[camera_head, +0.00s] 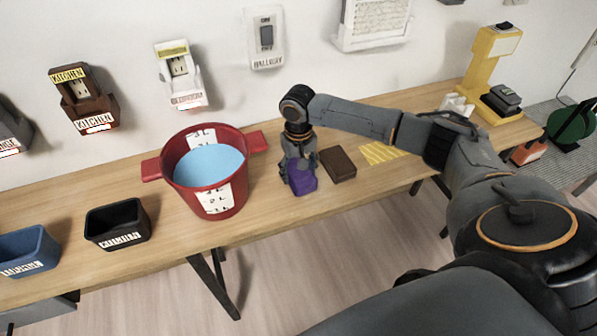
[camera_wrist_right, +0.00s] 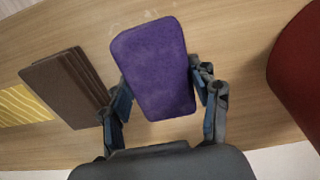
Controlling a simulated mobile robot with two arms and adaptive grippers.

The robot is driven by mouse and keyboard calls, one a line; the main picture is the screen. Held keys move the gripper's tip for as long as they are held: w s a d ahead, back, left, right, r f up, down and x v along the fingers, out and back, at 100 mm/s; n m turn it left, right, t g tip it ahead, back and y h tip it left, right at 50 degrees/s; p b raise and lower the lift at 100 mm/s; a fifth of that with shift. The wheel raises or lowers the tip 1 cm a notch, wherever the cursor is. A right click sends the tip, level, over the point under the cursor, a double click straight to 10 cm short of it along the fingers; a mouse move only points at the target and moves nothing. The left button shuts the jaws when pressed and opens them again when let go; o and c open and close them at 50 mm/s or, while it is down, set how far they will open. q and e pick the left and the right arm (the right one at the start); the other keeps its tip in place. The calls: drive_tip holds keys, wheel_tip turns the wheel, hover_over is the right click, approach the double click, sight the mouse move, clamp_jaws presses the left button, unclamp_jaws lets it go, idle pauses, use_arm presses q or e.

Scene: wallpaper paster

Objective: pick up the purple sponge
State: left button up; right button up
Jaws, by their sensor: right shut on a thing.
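The purple sponge (camera_head: 302,179) is a small block over the wooden table, right of the red bucket. It fills the middle of the right wrist view (camera_wrist_right: 156,68). My right gripper (camera_head: 297,180) points down from above, with its fingers on both sides of the sponge. In the right wrist view the fingers (camera_wrist_right: 163,92) press against the sponge's left and right sides, so it is shut on the sponge. I cannot tell whether the sponge still touches the table. My left gripper is not in view.
A red bucket (camera_head: 223,197) of blue liquid stands close left of the sponge. A brown block (camera_head: 338,163) and a yellow striped piece (camera_head: 382,153) lie to the right. Black (camera_head: 118,224) and blue (camera_head: 28,252) bins stand at left. A yellow device (camera_head: 489,65) stands at far right.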

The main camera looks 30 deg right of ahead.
drive_tip(key=shift+r, duration=0.6)
drive_tip(key=s+r, duration=0.1)
drive_tip(key=r, duration=0.1)
drive_tip(key=s+a+r, duration=0.1)
drive_tip(key=r, duration=0.1)
drive_tip(key=s+a+r, duration=0.1)
drive_tip(key=r, duration=0.1)
drive_tip(key=shift+s+r, duration=0.25)
drive_tip(key=shift+r, duration=0.1)
drive_tip(key=s+a+r, duration=0.4)
drive_tip(key=s+r, duration=0.1)
drive_tip(key=s, duration=0.4)
drive_tip(key=shift+a, duration=0.25)
drive_tip(key=o, duration=0.5)
drive_tip(key=shift+w, duration=0.1)
drive_tip(key=c, duration=0.6)
drive_tip(key=shift+c, duration=0.2)
